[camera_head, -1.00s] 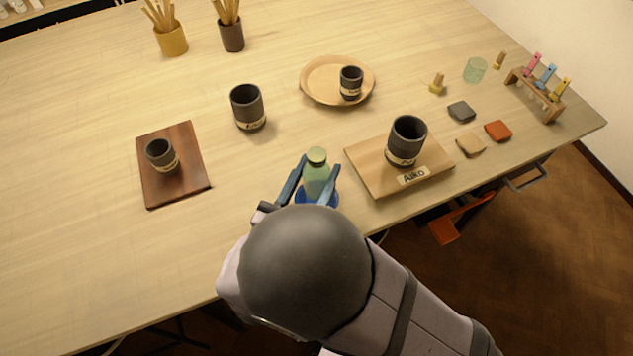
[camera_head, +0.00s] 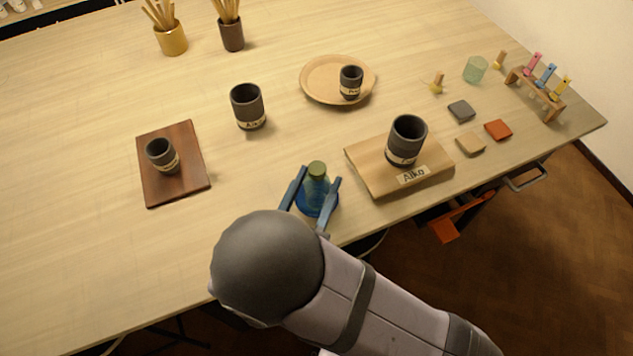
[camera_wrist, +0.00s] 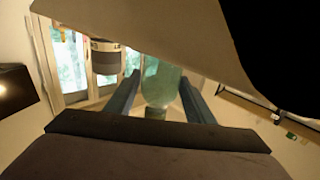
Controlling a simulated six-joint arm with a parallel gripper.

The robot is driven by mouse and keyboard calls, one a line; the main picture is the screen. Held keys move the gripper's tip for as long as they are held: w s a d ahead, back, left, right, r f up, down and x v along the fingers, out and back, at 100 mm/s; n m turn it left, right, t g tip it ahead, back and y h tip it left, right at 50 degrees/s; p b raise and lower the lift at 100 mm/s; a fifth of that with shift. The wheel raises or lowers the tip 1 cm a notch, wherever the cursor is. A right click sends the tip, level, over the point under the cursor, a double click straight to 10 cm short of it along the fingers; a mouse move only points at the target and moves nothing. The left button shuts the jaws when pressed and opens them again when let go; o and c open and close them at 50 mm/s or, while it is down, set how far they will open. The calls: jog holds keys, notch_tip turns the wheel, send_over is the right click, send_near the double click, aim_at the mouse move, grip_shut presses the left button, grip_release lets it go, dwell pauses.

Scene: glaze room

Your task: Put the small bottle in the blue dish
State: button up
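The small bottle (camera_head: 317,184) is greenish, see-through glass with a green stopper and stands upright. My gripper (camera_head: 320,182) has one blue finger on each side of its body and appears shut on it. In the wrist view, the bottle (camera_wrist: 160,82) is upside down between the fingertips (camera_wrist: 160,76). The blue dish (camera_head: 317,209) is directly under the bottle, mostly hidden by the bottle and fingers. I cannot tell for certain whether the bottle's base touches the dish.
A wooden board (camera_head: 365,173) with a dark Aiko cup (camera_head: 406,139) is close on the right. Another dark cup (camera_head: 248,107) stands behind. A brown board (camera_head: 196,180) with a small cup is at left, a round tray (camera_head: 318,70) farther back.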

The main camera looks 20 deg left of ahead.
aim_at(311, 194)
jog(key=shift+o, duration=0.6)
jog(key=shift+r, duration=0.25)
jog(key=shift+s+a+f, duration=0.1)
jog(key=shift+s, duration=0.15)
jog(key=shift+s+b, duration=1)
jog(key=shift+s, duration=2.5)
